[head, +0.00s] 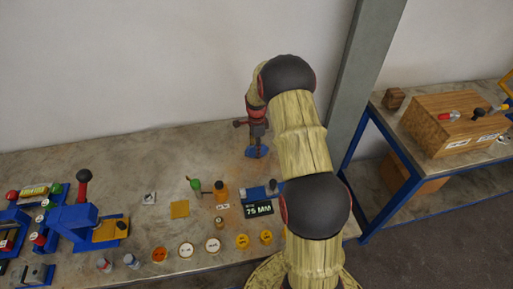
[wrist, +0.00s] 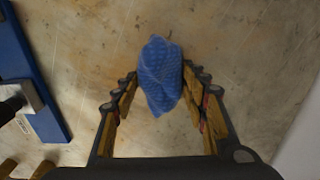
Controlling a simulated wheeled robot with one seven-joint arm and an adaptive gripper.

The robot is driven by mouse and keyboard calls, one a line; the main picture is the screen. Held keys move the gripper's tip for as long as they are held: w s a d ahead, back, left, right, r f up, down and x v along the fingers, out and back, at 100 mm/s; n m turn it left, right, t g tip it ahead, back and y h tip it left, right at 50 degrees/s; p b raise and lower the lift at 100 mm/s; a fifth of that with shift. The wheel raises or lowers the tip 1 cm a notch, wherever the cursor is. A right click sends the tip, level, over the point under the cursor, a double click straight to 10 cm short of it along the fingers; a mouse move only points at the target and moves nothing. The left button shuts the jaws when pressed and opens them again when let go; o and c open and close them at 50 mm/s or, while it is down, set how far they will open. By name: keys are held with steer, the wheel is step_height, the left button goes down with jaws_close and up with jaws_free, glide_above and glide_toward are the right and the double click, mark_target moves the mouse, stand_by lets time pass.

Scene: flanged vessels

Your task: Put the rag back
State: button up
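The blue rag (wrist: 161,75) lies crumpled in the wrist view, at the mouth of my gripper (wrist: 159,78). The two fingers are spread, one on each side of it.
The grey bench (head: 150,160) has a blue press (head: 85,225) at left. A yellow square (head: 180,209), a "75 MM" plate (head: 258,209) and several round pieces lie in front. A grey post (head: 355,90) stands at right, before another bench with a wooden box (head: 450,120).

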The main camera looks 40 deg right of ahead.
steer(key=o, duration=0.3)
step_height(320, 180, up, 12)
steer(key=p, duration=0.2)
steer(key=s+a+r+n+t, duration=0.1)
steer(key=s+a+r+n, duration=0.4)
steer(key=a+r, duration=0.4)
steer(key=s+a+r+n+t, duration=0.2)
steer(key=s+a+r+n, duration=0.2)
steer(key=a+r+n, duration=0.55)
steer(key=shift+s+a+r+n+t, duration=0.45)
steer(key=shift+s+a+r+n, duration=0.85)
steer(key=shift+s, duration=2.05)
steer(key=shift+s+a+r+n+t, duration=0.4)
steer(key=shift+s+a+r+n, duration=0.45)
steer(key=shift+s+a+n, duration=1.75)
steer(key=shift+s+a+r+n+t, duration=0.45)
steer(key=shift+s+a+r, duration=0.6)
steer(key=shift+s, duration=3.05)
